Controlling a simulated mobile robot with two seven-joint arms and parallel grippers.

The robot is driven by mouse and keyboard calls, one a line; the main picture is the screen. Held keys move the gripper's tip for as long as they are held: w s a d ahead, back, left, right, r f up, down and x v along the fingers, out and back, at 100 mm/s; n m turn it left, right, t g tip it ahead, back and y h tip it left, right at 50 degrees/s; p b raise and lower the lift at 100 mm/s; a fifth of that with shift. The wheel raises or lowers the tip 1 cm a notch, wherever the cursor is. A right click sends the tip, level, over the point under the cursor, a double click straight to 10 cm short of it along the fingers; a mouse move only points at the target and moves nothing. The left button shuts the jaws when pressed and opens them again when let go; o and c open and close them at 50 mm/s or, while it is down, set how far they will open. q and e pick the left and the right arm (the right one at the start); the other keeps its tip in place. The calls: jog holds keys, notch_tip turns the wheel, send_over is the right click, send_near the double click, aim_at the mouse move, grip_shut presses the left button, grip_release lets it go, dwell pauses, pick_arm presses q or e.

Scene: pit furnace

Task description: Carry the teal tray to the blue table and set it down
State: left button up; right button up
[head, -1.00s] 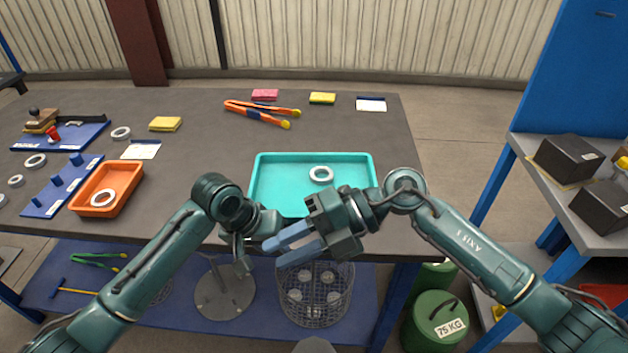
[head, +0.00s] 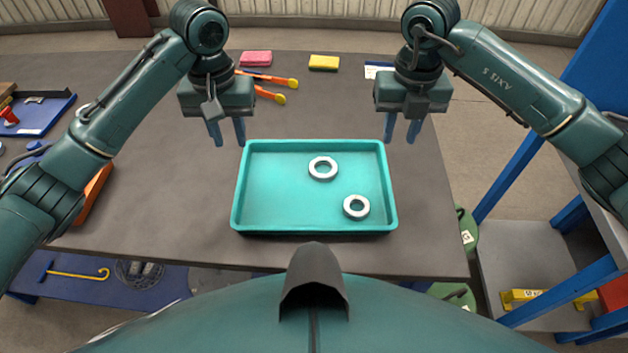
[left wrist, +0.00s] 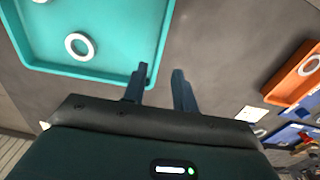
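The teal tray (head: 285,215) lies on the dark grey table (head: 180,215) near its front edge, with two white rings (head: 323,168) (head: 356,207) in it. My left gripper (head: 228,141) points down by the tray's far left corner, its fingers apart and empty. In the left wrist view its fingers (left wrist: 160,76) show a clear gap, one overlapping the tray's corner (left wrist: 125,84); I cannot tell if they touch. My right gripper (head: 402,138) points down by the far right corner, fingers apart and empty.
Orange-handled pliers (head: 270,85), a pink sponge (head: 256,58) and a yellow sponge (head: 324,62) lie behind the tray. An orange tray (left wrist: 290,78) is partly hidden behind my left arm in the head view. A blue-legged stand (head: 560,290) is at right.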

aim_at(242, 180)
jog(key=shift+s, duration=0.1)
